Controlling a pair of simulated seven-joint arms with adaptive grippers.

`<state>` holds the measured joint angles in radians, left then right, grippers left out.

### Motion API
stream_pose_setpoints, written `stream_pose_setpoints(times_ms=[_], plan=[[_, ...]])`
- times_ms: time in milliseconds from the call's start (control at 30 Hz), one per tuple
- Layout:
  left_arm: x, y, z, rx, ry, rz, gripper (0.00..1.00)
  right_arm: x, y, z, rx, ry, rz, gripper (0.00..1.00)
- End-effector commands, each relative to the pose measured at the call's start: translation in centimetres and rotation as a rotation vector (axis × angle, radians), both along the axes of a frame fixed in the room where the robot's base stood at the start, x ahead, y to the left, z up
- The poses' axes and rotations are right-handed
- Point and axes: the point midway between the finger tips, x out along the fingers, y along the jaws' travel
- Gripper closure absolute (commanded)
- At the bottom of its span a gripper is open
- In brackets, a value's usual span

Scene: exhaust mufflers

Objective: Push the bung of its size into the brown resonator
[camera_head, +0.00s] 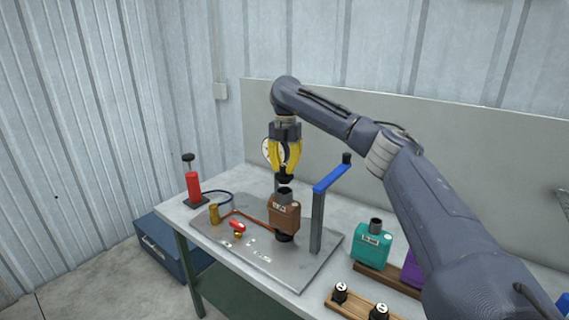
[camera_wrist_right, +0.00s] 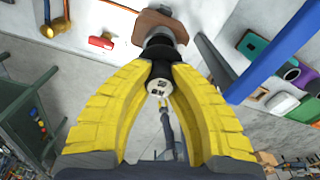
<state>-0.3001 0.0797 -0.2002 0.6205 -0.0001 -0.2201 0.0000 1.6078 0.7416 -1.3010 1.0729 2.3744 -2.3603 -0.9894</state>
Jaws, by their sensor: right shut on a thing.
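The brown resonator (camera_head: 284,220) stands upright on a black seat on the metal plate, with its grey neck (camera_head: 284,194) facing up. In the right wrist view the brown resonator (camera_wrist_right: 138,28) is at the top, with its neck (camera_wrist_right: 166,33) by the fingertips. My right gripper (camera_head: 285,172) is directly above the neck, pointing down, and its yellow fingers are shut on a black bung (camera_head: 285,180). The bung (camera_wrist_right: 160,70) shows between the fingers in the wrist view, with a pale marked end. I cannot tell whether its lower end touches the neck. My left gripper is not in view.
A post with a blue lever (camera_head: 333,173) stands close right of the resonator. A red valve (camera_head: 237,226), brass cylinder (camera_head: 214,214) and red pump (camera_head: 193,186) are to the left. A teal resonator (camera_head: 372,244), a purple one (camera_head: 411,271) and a wooden bung rack (camera_head: 358,306) are at right.

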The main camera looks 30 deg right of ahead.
Motion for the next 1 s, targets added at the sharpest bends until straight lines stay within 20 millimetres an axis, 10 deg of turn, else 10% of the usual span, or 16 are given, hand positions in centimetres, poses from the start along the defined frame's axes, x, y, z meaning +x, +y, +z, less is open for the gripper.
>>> stream_pose_setpoints(times_ms=[1000], plan=[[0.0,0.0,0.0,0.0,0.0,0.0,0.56,0.0,0.0,-3.9,0.0,-0.001,-0.001,1.0]])
